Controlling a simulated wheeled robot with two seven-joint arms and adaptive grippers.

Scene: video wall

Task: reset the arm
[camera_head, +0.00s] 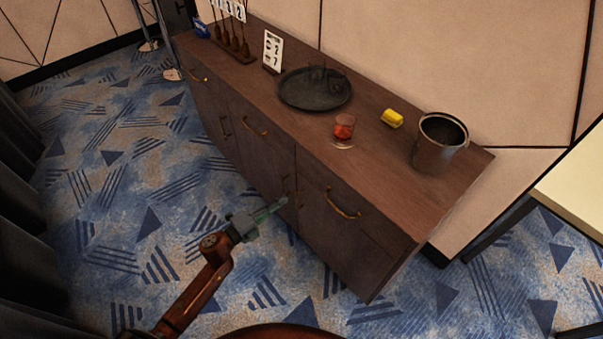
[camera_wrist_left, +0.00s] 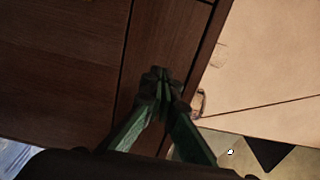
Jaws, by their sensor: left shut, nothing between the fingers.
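My left arm comes in from the bottom left in the head view. Its green left gripper (camera_head: 272,211) is shut and empty, in front of the lower doors of the brown sideboard (camera_head: 385,167). In the left wrist view the fingers of the left gripper (camera_wrist_left: 160,75) meet at their tips with nothing between them, against dark wood panels (camera_wrist_left: 60,65). I cannot tell whether the tips touch the wood. My right gripper is in neither view.
On the sideboard are a black round tray (camera_head: 315,98) with glasses, a red drink glass (camera_head: 344,126), a yellow object (camera_head: 392,118), a dark bucket (camera_head: 438,142) and a number sign (camera_head: 272,50). A pale table (camera_head: 575,190) stands at right. Patterned carpet (camera_head: 120,220) at left is clear.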

